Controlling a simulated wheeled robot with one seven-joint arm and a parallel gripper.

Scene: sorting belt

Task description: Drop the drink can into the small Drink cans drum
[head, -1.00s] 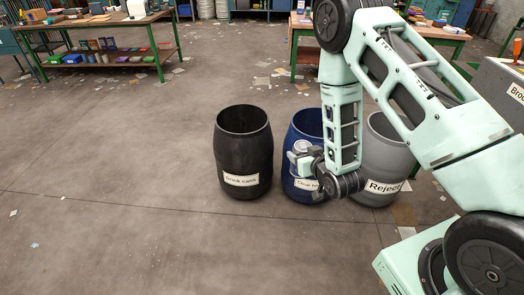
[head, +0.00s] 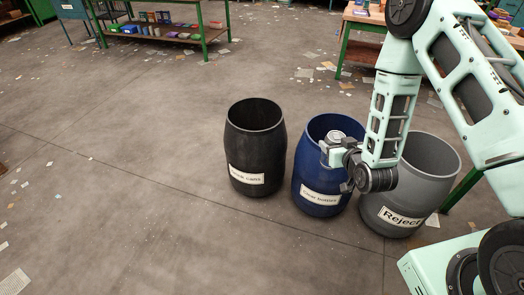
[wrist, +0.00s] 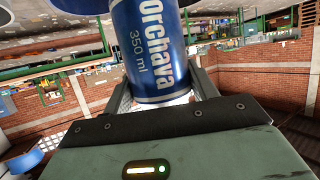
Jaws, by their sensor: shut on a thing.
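The drink can (wrist: 150,55) is blue with white lettering and fills the top middle of the wrist view, between the two fingers. In the head view its silvery end (head: 337,135) shows at my gripper (head: 338,153). My gripper is shut on the can and, in the picture, is in front of the blue drum's upper part. The black Drink cans drum (head: 256,150) stands upright to the left of my gripper, with its open top clear. The can's height above the drums is hard to tell.
The blue Clear bottles drum (head: 318,190) stands right of the black drum. The grey Reject drum (head: 395,217) is farther right, partly behind my arm. Floor left of the black drum is open, with scattered paper. A green-framed bench (head: 160,30) stands at the back.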

